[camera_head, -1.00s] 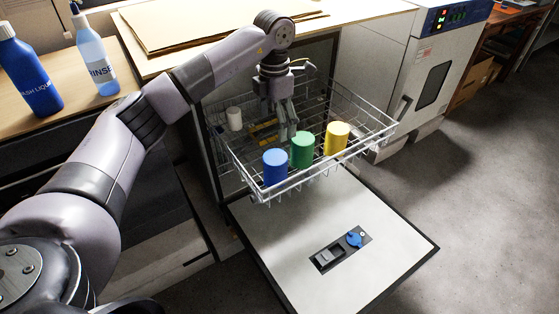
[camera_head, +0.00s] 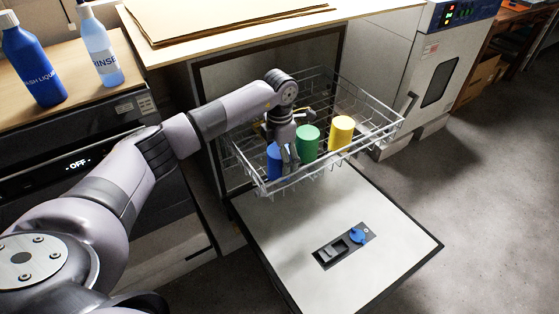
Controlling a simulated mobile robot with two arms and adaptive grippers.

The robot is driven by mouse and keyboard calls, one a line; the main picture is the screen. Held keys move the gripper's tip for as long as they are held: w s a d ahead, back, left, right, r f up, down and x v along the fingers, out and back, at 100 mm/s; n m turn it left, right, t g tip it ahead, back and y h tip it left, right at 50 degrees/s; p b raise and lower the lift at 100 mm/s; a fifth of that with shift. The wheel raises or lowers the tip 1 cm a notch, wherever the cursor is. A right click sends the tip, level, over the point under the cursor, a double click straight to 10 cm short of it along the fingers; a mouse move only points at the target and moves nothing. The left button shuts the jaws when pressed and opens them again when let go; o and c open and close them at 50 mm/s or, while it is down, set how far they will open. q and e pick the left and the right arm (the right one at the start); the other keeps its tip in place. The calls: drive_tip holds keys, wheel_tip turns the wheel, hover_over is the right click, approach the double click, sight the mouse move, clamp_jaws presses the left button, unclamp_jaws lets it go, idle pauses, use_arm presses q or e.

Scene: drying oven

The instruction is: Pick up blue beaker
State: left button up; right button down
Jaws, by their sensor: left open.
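The blue beaker (camera_head: 272,165) stands in the front left part of the wire rack (camera_head: 262,190). My left gripper (camera_head: 288,164) points down right at the blue beaker and covers part of its right side. The fingers are open. I cannot tell whether they touch the beaker or sit around it. My right gripper is not in view.
A green beaker (camera_head: 308,140) and a yellow beaker (camera_head: 341,132) stand to the right in the rack. The open door (camera_head: 300,225) lies below it. Wash (camera_head: 32,68) and rinse (camera_head: 101,52) bottles stand on the left counter. The drying oven (camera_head: 432,80) is at right.

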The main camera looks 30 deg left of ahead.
use_arm(q)
drive_tip(key=shift+f, duration=0.85)
drive_tip(key=shift+r, duration=0.1)
drive_tip(key=c, duration=1.1)
